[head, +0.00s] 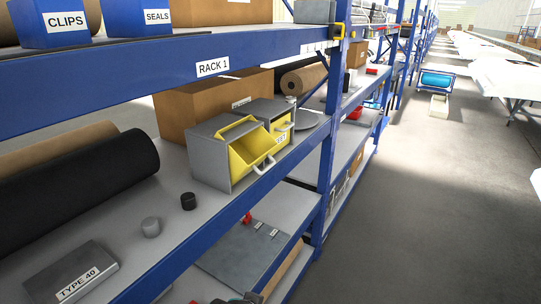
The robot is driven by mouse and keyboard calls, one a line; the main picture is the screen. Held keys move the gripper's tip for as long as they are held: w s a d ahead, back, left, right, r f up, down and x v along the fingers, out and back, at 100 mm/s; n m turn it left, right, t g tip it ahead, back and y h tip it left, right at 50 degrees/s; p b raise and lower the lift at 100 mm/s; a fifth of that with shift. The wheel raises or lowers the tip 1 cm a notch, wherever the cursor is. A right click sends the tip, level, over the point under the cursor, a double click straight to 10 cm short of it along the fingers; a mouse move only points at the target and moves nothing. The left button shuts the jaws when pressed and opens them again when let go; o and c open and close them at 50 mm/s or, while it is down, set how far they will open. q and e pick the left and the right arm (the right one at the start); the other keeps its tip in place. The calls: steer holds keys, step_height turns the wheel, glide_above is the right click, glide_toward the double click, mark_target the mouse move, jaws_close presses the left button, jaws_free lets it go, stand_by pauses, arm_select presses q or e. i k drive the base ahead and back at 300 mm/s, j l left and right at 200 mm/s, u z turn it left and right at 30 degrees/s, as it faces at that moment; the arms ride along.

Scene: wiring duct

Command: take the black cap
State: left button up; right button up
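The black cap (188,201) is a small dark cylinder standing on the grey middle shelf of the blue rack. It is near the shelf's front edge, to the left of the grey box with the yellow bin. A similar grey cap (151,227) stands a little nearer and to the left, apart from it. Nothing touches the black cap. Neither of my grippers can be made out in the head view.
A grey box (209,163) holds a tilted yellow bin with a handle. A black roll (80,185) lies at the left, and a flat grey box labelled TYPE 40 (70,272) lies in front. Blue rails edge the shelves. Bare shelf surrounds the caps. Open floor (420,210) lies to the right.

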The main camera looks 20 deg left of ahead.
mark_target(188, 201)
steer(key=l+u, duration=0.15)
steer(key=u, duration=0.25)
steer(key=l+u, duration=0.2)
steer(key=u, duration=0.25)
steer(key=l+u, duration=0.15)
steer(key=u, duration=0.25)
